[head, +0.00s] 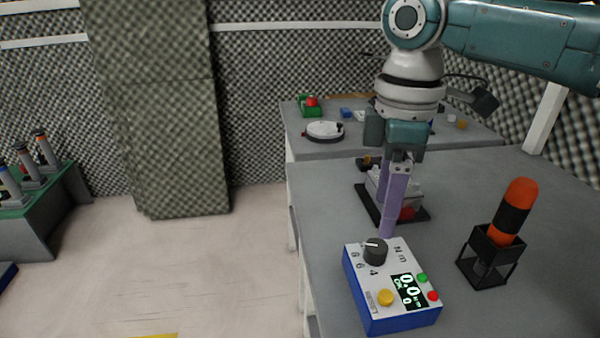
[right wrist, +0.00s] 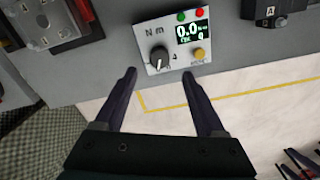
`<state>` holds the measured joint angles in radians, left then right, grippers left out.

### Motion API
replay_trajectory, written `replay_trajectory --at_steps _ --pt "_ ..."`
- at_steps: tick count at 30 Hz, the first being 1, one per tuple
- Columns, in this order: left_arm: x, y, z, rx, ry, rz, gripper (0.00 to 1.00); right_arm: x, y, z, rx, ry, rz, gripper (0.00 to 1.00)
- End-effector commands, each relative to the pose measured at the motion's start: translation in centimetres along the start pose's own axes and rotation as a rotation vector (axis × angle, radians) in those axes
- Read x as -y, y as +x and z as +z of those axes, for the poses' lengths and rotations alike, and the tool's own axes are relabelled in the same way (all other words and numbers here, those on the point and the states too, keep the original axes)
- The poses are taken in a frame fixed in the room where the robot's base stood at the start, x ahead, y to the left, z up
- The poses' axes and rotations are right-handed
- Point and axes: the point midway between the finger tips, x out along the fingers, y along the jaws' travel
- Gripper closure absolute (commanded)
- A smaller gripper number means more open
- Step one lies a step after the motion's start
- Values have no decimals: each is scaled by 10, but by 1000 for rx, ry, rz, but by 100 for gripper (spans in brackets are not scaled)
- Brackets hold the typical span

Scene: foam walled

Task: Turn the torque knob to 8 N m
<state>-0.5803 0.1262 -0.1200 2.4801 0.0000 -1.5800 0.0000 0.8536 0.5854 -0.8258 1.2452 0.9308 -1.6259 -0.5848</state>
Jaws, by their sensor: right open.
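The torque knob (head: 376,252) is a round dark knob with a white pointer mark, on a blue box with a light top face (head: 360,290). In the head view the mark points to the upper left; printed numbers 8, 6 and 4 stand around the knob's left and front. The display (head: 407,291) reads 0.0. My right gripper (head: 389,234) points down just behind the knob, apart from it. In the right wrist view its two fingers (right wrist: 160,74) are spread and empty, with the knob (right wrist: 159,57) beyond the tips. My left gripper is not in view.
A yellow button (head: 386,297), a green button (head: 422,278) and a red button (head: 433,295) sit on the box. An orange-and-black tool (head: 515,207) stands in a black holder (head: 487,258) to the right. A grey device on a black base (head: 421,213) lies behind the gripper.

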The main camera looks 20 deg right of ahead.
Motion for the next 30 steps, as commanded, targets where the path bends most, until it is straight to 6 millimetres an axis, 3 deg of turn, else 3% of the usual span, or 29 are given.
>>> replay_trajectory --at_steps 3,7,23,26,30 --pt "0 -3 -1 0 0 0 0 0 -19 0 0 -1 2 28" --pt "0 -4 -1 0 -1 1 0 0 -28 0 1 0 1 28" --pt "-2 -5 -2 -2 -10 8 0 3 -28 -1 0 -3 -1 28" --pt "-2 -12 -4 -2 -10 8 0 20 -20 -9 -10 -18 -5 28" --pt "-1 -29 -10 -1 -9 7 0 72 -4 -29 -69 -19 -10 28"
